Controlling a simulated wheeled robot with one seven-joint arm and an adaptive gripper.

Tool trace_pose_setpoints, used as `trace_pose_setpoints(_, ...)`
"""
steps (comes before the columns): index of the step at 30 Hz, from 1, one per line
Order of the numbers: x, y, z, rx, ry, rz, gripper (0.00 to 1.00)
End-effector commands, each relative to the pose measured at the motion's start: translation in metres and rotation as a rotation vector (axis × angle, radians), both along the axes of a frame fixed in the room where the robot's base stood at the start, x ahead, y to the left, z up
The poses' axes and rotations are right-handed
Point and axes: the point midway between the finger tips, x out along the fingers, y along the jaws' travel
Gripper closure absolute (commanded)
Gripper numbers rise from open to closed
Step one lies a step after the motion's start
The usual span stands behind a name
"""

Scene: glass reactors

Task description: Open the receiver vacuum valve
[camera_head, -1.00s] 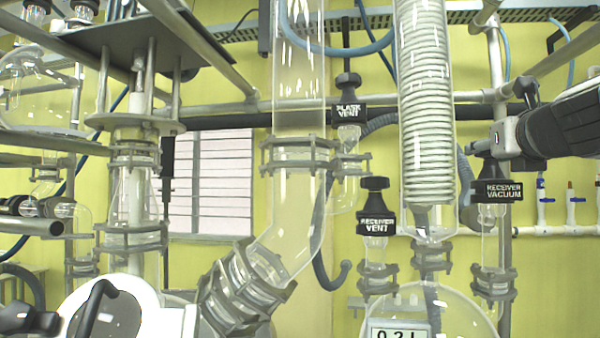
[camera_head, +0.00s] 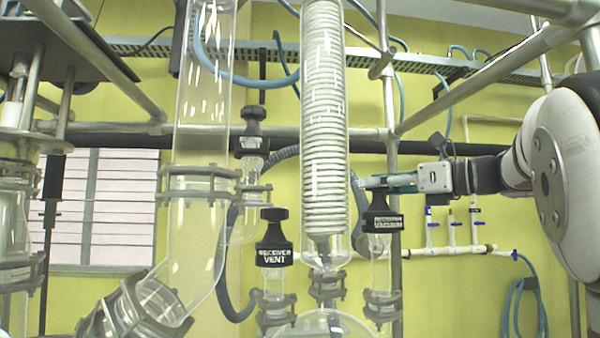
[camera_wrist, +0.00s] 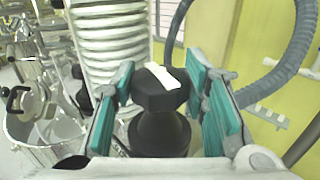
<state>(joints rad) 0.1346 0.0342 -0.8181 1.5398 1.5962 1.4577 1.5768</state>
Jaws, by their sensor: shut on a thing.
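The receiver vacuum valve (camera_head: 383,222) has a black knob and a white-lettered label. It stands upright on a glass neck right of the coiled condenser in the head view. My gripper (camera_head: 384,184) reaches in from the right at the top of this knob. In the wrist view, the black knob (camera_wrist: 160,128), with a white mark on its top, sits between the two teal-padded fingers of my gripper (camera_wrist: 166,88). The fingers are shut on the knob. The label is not readable in the wrist view.
The receiver vent valve (camera_head: 274,240) stands to the left, with the flask vent valve (camera_head: 252,135) behind it. The glass coil condenser (camera_head: 324,130) is close to the left of my gripper. A metal post (camera_head: 391,110) rises behind. A grey hose (camera_wrist: 285,60) curves nearby.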

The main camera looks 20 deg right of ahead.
Motion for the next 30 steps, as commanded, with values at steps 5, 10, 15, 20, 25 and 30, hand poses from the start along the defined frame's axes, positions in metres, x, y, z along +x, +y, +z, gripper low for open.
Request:
trace_pose_setpoints(5, -0.0033, -0.0039, 0.003, 0.001, 0.009, 0.136, 0.88)
trace_pose_setpoints(10, -0.0045, -0.0044, 0.0035, 0.002, 0.005, 0.272, 0.88)
trace_pose_setpoints(15, -0.0035, -0.0035, 0.0025, 0.001, 0.004, 0.402, 0.88)
trace_pose_setpoints(20, -0.0024, -0.0031, 0.0018, 0.001, 0.001, 0.5, 0.88)
trace_pose_setpoints(25, -0.0009, -0.0021, 0.001, -0.001, 0.0, 0.576, 0.88)
trace_pose_setpoints(30, 0.0002, -0.0015, 0.0005, 0.0, 0.001, 0.622, 0.88)
